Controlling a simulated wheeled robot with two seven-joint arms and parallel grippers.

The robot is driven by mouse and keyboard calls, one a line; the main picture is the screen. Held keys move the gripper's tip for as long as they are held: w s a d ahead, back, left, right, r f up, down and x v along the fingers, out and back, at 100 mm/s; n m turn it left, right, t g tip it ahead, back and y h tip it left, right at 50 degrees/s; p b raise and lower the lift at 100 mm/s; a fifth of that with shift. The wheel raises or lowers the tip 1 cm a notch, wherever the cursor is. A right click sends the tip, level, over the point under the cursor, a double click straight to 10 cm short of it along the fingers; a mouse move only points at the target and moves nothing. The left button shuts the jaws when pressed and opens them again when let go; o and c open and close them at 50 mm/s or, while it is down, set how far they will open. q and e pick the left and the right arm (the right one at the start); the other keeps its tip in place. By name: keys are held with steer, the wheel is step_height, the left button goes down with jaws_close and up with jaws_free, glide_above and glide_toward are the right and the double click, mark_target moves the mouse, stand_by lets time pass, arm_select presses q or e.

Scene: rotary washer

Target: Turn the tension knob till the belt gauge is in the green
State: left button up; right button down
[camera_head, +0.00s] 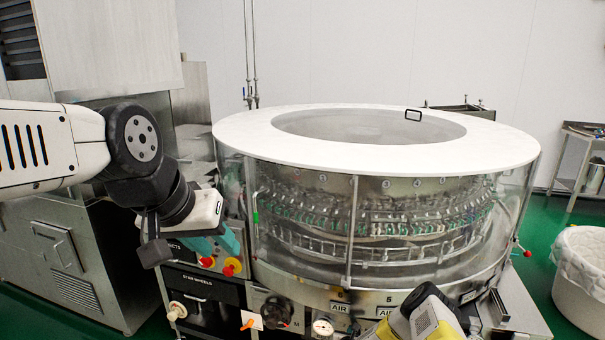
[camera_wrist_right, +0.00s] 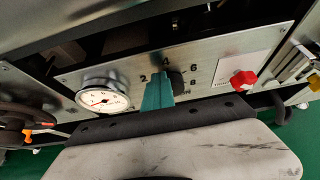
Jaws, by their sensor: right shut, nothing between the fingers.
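A round white gauge (camera_wrist_right: 103,100) sits on the metal panel in the right wrist view; it also shows low in the head view (camera_head: 323,327). Its needle is thin and its coloured zones are too small to read. A black knob (camera_wrist_right: 177,82) with a number scale is right of the gauge. A dark handwheel (camera_wrist_right: 25,115) is at the left, also in the head view (camera_head: 276,312); I cannot tell which is the tension knob. My right gripper (camera_wrist_right: 158,94) is shut and empty, overlapping the black knob's left side. My left gripper (camera_head: 217,245) appears open by the panel's upper left.
A red knob (camera_wrist_right: 243,80) is right of the number scale. The round washer (camera_head: 375,155) with clear walls fills the middle. A white bin (camera_head: 580,280) stands at the right.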

steer(key=shift+s+d, duration=0.1)
steer(key=shift+d, duration=0.2)
steer(key=shift+s+d+r, duration=0.1)
steer(key=shift+s+d, duration=0.05)
steer(key=shift+d, duration=0.55)
steer(key=shift+s+d, duration=0.15)
steer(key=shift+d, duration=0.25)
steer(key=shift+d, duration=0.1)
steer(key=shift+r, duration=0.2)
glide_toward(359, 333)
steer(key=shift+d+f, duration=0.1)
steer(key=shift+f, duration=0.4)
